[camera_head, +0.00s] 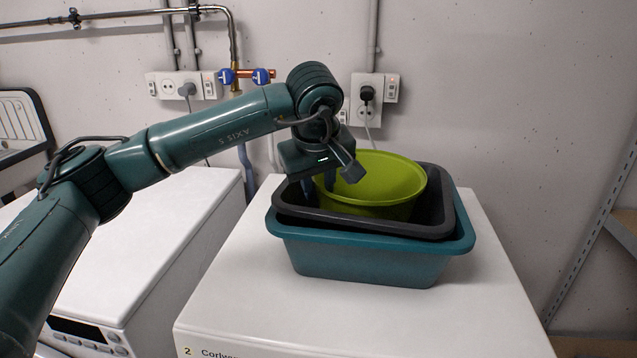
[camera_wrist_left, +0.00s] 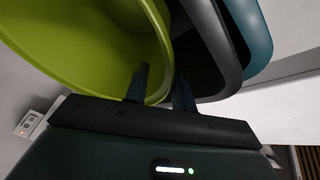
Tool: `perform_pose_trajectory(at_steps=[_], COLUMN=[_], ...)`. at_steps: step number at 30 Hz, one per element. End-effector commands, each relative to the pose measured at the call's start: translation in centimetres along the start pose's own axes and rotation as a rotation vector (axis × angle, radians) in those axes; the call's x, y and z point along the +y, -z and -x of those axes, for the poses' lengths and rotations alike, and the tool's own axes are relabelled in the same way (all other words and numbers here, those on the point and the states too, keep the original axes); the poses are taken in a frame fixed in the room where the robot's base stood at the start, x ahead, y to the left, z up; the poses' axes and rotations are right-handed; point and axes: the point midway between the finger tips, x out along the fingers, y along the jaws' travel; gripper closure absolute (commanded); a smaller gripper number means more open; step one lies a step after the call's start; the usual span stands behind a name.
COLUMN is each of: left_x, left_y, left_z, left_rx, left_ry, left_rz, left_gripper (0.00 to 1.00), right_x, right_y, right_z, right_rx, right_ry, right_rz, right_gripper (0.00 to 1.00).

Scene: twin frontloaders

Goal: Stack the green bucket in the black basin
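The green bucket (camera_head: 384,178) stands roughly upright inside the black basin (camera_head: 440,205); its base is hidden by the basin's wall. In the left wrist view the bucket (camera_wrist_left: 85,45) fills the upper left and the black basin (camera_wrist_left: 205,50) lies beside it. My left gripper (camera_head: 322,188) is at the bucket's left rim, pointing down. In the left wrist view my left gripper (camera_wrist_left: 160,82) has its fingers apart, one inside the bucket and one outside, with the rim between them. My right gripper is not in view.
The black basin sits slightly tilted in a teal basin (camera_head: 365,262) on a white machine (camera_head: 270,290). Another white machine (camera_head: 150,240) stands to the left. A wall with sockets (camera_head: 368,92) and pipes is behind. The machine top in front of the basins is clear.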

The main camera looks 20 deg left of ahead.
Motion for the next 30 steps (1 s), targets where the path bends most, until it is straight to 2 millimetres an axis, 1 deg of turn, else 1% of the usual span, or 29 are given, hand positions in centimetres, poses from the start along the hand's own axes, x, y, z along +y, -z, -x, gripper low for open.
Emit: perform_pose_trajectory(at_steps=[4,7,10,15,18,21,25,30], left_x=[0.2,0.2,0.2,0.2,0.2,0.2,0.1,0.1], left_y=[0.3,0.3,0.3,0.3,0.3,0.3,0.2,0.2], left_z=[0.8,2.0,4.1,7.9,9.8,11.2,12.3,12.6], left_rx=[0.001,0.002,0.003,0.003,0.003,0.002,0.0,0.0], left_ry=[-0.001,-0.003,-0.005,-0.005,-0.003,-0.003,-0.001,0.0], left_rz=[0.0,0.0,-0.001,-0.001,0.0,0.001,-0.001,0.0], left_gripper=[0.75,0.75,0.75,0.75,0.75,0.75,0.75,0.75], right_x=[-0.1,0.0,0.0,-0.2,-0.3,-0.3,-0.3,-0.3], right_y=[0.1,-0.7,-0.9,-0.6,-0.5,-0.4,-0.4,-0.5], right_z=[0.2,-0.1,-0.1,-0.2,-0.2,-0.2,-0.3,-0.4], right_rx=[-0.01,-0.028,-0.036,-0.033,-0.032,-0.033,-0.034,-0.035], right_ry=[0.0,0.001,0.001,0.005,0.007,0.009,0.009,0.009], right_rz=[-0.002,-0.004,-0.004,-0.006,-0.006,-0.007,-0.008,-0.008], right_gripper=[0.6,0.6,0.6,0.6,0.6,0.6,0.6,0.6])
